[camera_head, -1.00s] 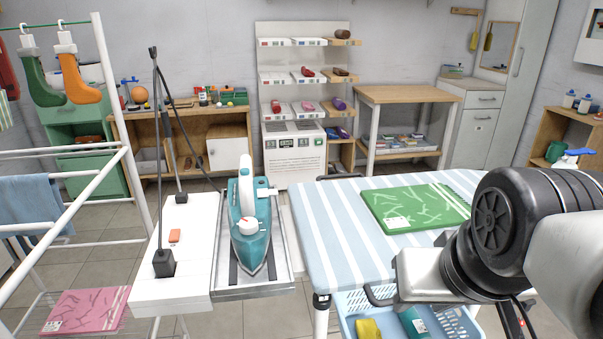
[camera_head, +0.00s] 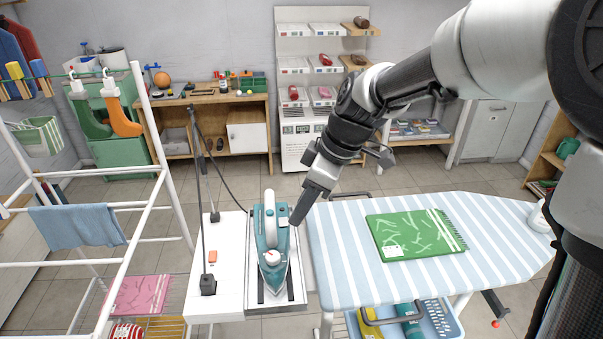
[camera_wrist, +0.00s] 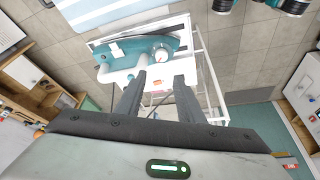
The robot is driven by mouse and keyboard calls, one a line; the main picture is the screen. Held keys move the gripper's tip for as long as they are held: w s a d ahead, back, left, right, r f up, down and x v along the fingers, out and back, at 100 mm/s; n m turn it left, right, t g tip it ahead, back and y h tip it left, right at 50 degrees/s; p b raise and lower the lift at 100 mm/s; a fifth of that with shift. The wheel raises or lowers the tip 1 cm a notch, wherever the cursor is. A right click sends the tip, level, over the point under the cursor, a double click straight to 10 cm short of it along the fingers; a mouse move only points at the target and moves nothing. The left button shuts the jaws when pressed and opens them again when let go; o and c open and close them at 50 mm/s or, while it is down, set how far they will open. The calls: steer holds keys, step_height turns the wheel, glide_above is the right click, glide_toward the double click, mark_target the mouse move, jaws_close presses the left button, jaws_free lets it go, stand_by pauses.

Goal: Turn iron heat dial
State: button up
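The teal and white iron (camera_head: 268,231) rests on a metal tray (camera_head: 296,290) at the left end of the ironing board, its tip pointing toward the camera in the head view. Its white heat dial (camera_head: 273,256) is on top, near the tip. The dial also shows in the wrist view (camera_wrist: 160,53), just beyond the fingertips. My gripper (camera_head: 297,217) hangs just right of and above the iron. In the wrist view its two fingers (camera_wrist: 158,75) are apart, with nothing between them. They appear clear of the dial. The dial's marks are too small to read.
A white ledge with cable posts (camera_head: 208,284) stands left of the tray. The striped ironing board (camera_head: 340,270) carries a folded green cloth (camera_head: 412,234) to the right. A white drying rack (camera_head: 150,150) stands at far left. A blue basket (camera_head: 440,318) sits below the board.

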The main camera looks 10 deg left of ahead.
mark_target(273, 255)
steer(key=b+x, duration=0.1)
steer(key=x, duration=1.6)
steer(key=shift+s+a+f, duration=0.15)
steer(key=shift+a+f, duration=0.05)
steer(key=shift+f, duration=0.1)
steer(key=shift+c, duration=0.3)
steer(key=c, duration=0.7)
